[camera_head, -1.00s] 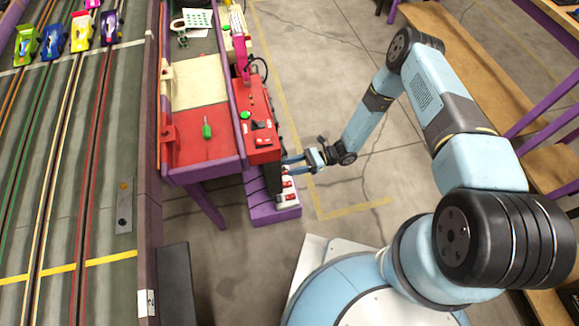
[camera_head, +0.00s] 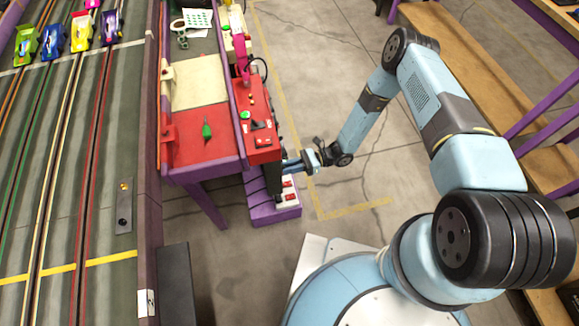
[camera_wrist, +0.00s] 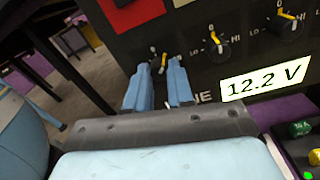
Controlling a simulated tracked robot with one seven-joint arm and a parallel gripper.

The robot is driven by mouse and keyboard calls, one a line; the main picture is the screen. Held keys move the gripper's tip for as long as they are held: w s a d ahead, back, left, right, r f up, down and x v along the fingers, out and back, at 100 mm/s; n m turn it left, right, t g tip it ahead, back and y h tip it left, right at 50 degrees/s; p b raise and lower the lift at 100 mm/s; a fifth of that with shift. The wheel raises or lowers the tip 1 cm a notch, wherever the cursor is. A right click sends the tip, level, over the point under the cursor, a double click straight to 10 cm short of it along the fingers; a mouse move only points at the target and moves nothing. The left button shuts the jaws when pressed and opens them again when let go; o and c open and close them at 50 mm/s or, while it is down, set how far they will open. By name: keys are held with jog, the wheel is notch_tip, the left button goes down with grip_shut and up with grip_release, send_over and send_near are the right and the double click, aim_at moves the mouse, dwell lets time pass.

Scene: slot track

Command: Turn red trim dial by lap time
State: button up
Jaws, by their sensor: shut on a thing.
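In the wrist view my gripper (camera_wrist: 160,68) has its two blue fingers on either side of the leftmost dial (camera_wrist: 163,61), below a red patch (camera_wrist: 138,12) on the black panel. The fingers are shut on this dial and hide much of it; a yellow pointer shows between them. Two more dials with yellow pointers and LO and HI marks sit to the right, a middle one (camera_wrist: 218,45) and a right one (camera_wrist: 288,24). A display (camera_wrist: 263,80) reads 12.2 V. In the head view my gripper (camera_head: 290,166) reaches the panel side of the red console (camera_head: 262,128); the dial is hidden there.
A purple-edged ledge with white and red parts (camera_head: 276,211) lies below the console. The slot track (camera_head: 70,170) with toy cars runs at the left. The floor right of the console is open; wooden benches (camera_head: 470,70) stand far right.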

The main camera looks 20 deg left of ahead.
jog(key=shift+w+n, duration=0.1)
jog(key=shift+n, duration=0.2)
grip_shut()
jog(key=shift+n, duration=4)
jog(key=o, duration=0.9)
grip_release()
jog(key=v, duration=1.3)
jog(key=shift+w+d+r, duration=0.1)
jog(key=shift+d+r, duration=0.1)
jog(key=shift+d, duration=0.2)
